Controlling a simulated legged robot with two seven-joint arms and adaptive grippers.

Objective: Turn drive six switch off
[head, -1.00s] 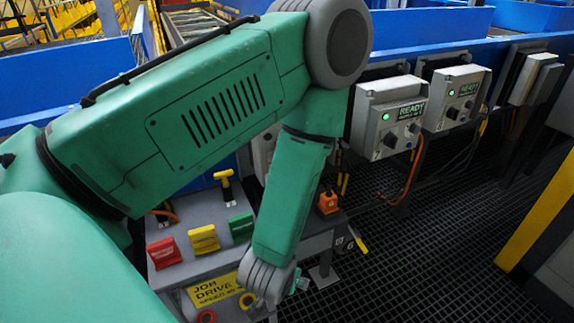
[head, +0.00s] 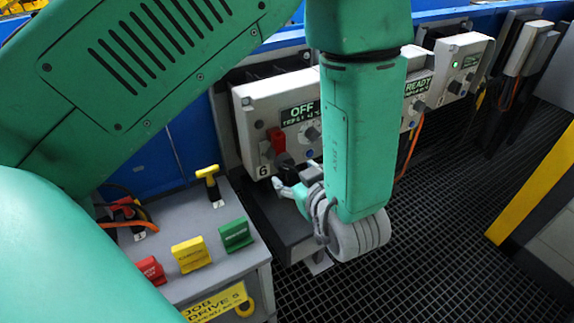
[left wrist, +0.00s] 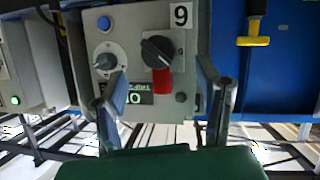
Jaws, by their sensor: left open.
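The drive six box (head: 248,118), a pale box marked 6, stands left of my forearm in the head view. Its display (head: 297,114) reads OFF, with smaller text below. A red piece (head: 277,138) shows on its front. In the left wrist view the box (left wrist: 138,18) appears upside down. Its black rotary switch (left wrist: 157,50) has the red piece (left wrist: 162,81) right against it. My left gripper (head: 302,184) is open in front of the box; in the left wrist view its fingers (left wrist: 163,85) stand either side of the red piece, apart from it. My right gripper is out of view.
A grey stand (head: 208,215) at lower left holds red, yellow and green blocks and a yellow-handled piece (head: 208,180). More drive boxes (head: 462,62) line the blue rail to the right, one reading READY. Dark floor grating (head: 440,220) is open at right.

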